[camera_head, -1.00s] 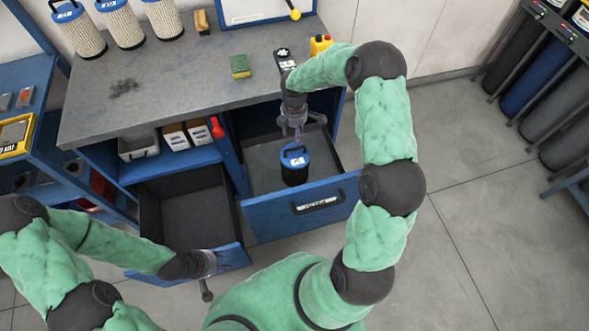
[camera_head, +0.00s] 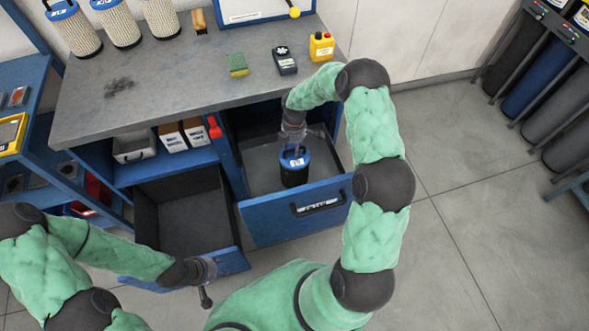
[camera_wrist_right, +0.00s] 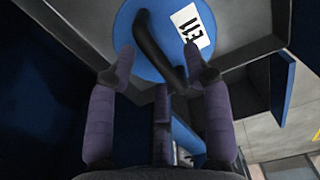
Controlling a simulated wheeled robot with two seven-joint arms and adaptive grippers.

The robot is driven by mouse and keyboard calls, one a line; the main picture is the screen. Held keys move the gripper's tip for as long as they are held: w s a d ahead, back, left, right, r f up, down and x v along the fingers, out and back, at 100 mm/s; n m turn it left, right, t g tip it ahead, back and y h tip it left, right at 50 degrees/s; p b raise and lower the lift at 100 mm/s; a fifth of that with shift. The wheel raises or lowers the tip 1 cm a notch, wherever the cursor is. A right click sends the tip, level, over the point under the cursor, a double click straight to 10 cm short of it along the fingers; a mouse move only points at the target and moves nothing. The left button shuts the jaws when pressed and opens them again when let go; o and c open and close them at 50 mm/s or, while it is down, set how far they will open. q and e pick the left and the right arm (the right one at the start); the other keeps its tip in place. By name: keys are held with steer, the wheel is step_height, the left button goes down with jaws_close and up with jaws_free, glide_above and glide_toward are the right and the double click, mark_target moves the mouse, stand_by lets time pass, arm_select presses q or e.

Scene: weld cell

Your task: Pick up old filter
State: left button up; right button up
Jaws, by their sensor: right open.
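The old filter (camera_head: 294,178) is a dark cylinder with a blue cap and a black handle, standing upright in the open right drawer (camera_head: 262,155). In the right wrist view its round blue cap (camera_wrist_right: 228,35) carries a white label, and the black handle (camera_wrist_right: 158,42) lies between my fingertips. My right gripper (camera_head: 294,147) is open just above the cap; it also shows in the right wrist view (camera_wrist_right: 162,72). I cannot tell whether its fingers touch the handle. My left gripper (camera_head: 208,282) is at the front of the open left drawer (camera_head: 195,222); its fingers are unclear.
Pale filters with blue caps (camera_head: 116,25) stand on the workbench (camera_head: 170,88). Drawer walls surround the old filter. Gas cylinders (camera_head: 538,85) stand at the far right.

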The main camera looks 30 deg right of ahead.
steer(key=shift+f, duration=0.8)
jaws_close()
steer(key=shift+r, duration=0.15)
